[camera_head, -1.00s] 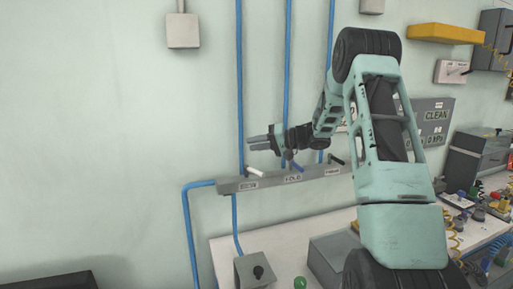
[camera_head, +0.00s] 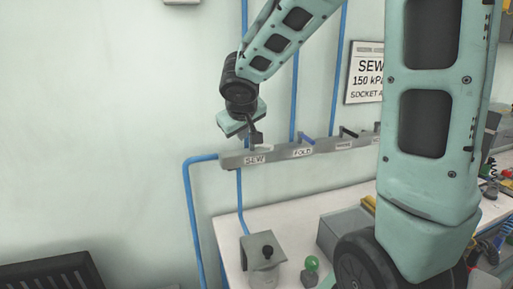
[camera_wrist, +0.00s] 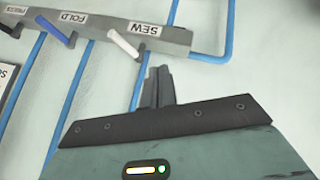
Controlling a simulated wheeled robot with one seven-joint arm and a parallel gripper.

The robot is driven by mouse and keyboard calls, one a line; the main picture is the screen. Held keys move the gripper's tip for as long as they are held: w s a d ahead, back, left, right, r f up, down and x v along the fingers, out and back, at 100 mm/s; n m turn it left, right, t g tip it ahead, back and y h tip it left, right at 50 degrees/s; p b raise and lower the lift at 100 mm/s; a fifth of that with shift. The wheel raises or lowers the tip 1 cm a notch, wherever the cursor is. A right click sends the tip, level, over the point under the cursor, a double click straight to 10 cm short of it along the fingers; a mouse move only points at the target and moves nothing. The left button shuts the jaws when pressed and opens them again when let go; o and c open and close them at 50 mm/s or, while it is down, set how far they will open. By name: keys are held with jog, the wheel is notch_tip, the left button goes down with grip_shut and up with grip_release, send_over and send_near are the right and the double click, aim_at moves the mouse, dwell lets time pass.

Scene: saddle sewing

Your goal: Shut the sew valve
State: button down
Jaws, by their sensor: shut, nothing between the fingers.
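The sew valve's white lever (camera_wrist: 124,44) sits by the SEW label (camera_wrist: 145,29) on the grey bar in the wrist view. It slants across the bar much like the blue lever at FOLD. In the head view the SEW label (camera_head: 255,160) is at the bar's left end, and my gripper mostly covers the white lever. My gripper (camera_head: 257,140) points down over that end of the bar. In the wrist view its fingers (camera_wrist: 158,70) are shut and empty, a short way from the white lever. I cannot tell whether they touch the bar.
The grey bar (camera_head: 230,162) also carries the blue FOLD lever (camera_head: 307,138) and a black lever (camera_head: 347,131). Blue pipes (camera_head: 295,90) run up the wall. A wall sign (camera_head: 365,72) reads SEW 150 kPa. Below stands a white table (camera_head: 240,222) with a grey box (camera_head: 262,250).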

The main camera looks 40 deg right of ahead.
jog(key=w+d+f+g+p, duration=0.1)
jog(key=w+d+f+p, duration=0.1)
jog(key=d+f, duration=0.5)
jog(key=shift+d+h, duration=0.3)
jog(key=shift+d, duration=0.35)
jog(key=shift+s+d, duration=0.1)
jog(key=shift+d+f+n+b, duration=0.1)
jog(key=shift+d+n+b, duration=0.05)
jog(key=shift+n+b, duration=0.35)
